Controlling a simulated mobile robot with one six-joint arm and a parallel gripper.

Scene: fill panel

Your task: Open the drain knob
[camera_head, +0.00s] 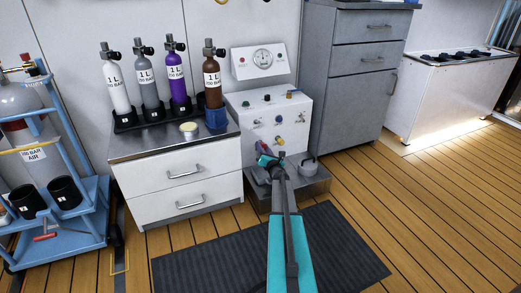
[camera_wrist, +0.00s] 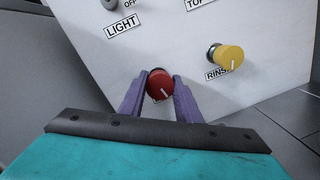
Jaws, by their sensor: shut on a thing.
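The red drain knob (camera_wrist: 160,84) sits low on the white panel face in the wrist view, with a white pointer line slanting down and right. Its label is mostly hidden by my gripper. My gripper (camera_wrist: 159,92) has its purple fingers on both sides of the knob and is shut on it. In the head view my gripper (camera_head: 264,154) is at the lower left of the white fill panel (camera_head: 290,107); the red knob is hard to make out there.
A yellow knob (camera_wrist: 229,58) labelled RINSE is to the right of the red knob. A LIGHT label (camera_wrist: 122,27) is above left. In the head view, a white drawer cabinet (camera_head: 180,175) with several bottles stands left of the panel. A grey cabinet (camera_head: 350,95) stands right.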

